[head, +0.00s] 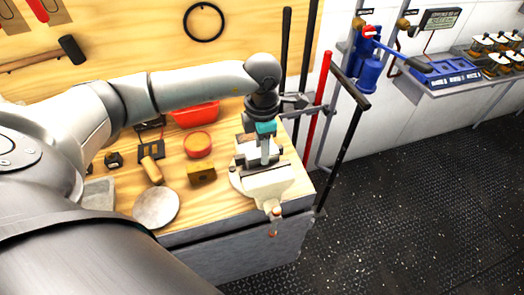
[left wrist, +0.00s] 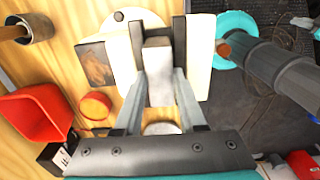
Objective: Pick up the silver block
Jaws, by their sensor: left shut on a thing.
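The silver block (left wrist: 158,62) shows in the left wrist view as a grey upright piece between the dark jaw plates of a cream vise (left wrist: 201,55). My left gripper (left wrist: 160,86) is shut on the block, with one finger on each side of it. In the head view my left gripper (head: 265,152) points down over the vise (head: 264,183) at the right end of the wooden bench. The block cannot be made out clearly there, behind the gripper and the vise. My right gripper is in neither view.
On the bench (head: 215,218) left of the vise are a yellow block (head: 201,176), an orange round tin (head: 198,144), a red bin (head: 196,114) and a grey disc (head: 156,207). A red post (head: 322,90) stands behind. The dark floor at right is clear.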

